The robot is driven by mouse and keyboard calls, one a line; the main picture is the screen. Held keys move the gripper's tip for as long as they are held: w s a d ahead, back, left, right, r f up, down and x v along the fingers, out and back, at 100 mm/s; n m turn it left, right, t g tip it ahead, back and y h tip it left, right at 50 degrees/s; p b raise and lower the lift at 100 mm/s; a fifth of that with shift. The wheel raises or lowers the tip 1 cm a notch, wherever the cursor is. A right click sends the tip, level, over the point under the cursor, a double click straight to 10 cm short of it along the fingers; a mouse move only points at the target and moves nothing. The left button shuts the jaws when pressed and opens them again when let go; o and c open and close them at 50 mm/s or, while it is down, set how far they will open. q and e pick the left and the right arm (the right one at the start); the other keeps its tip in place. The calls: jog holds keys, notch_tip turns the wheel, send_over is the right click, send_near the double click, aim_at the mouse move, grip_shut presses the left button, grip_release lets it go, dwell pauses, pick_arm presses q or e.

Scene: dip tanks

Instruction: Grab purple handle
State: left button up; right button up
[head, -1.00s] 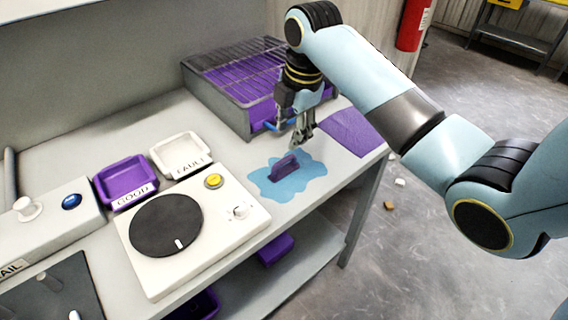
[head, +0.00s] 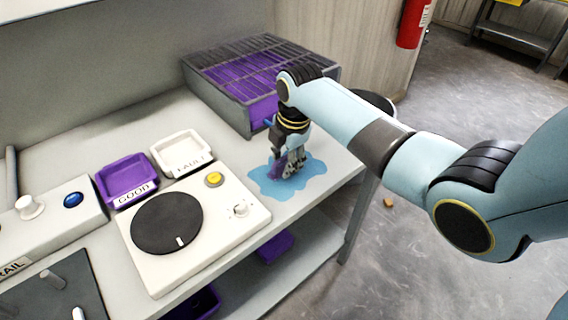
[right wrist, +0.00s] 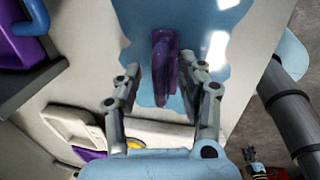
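The purple handle (head: 277,171) stands on a blue puddle-shaped patch (head: 314,183) on the bench, partly hidden by my right gripper in the head view. My right gripper (head: 292,165) is low over the patch, pointing down. In the right wrist view, the handle (right wrist: 164,56) lies between the two spread fingers (right wrist: 163,72), with a gap on each side. The gripper is open and holds nothing. My left gripper is not in view.
A grey rack with purple inside (head: 205,88) stands behind the gripper. A white turntable unit (head: 235,225), a purple GOOD tray (head: 127,177) and a white FAULT tray (head: 181,150) are to the left. The bench's right edge is close by.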

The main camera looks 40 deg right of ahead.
grip_shut()
jog(key=shift+r, duration=0.1)
dwell(0.4)
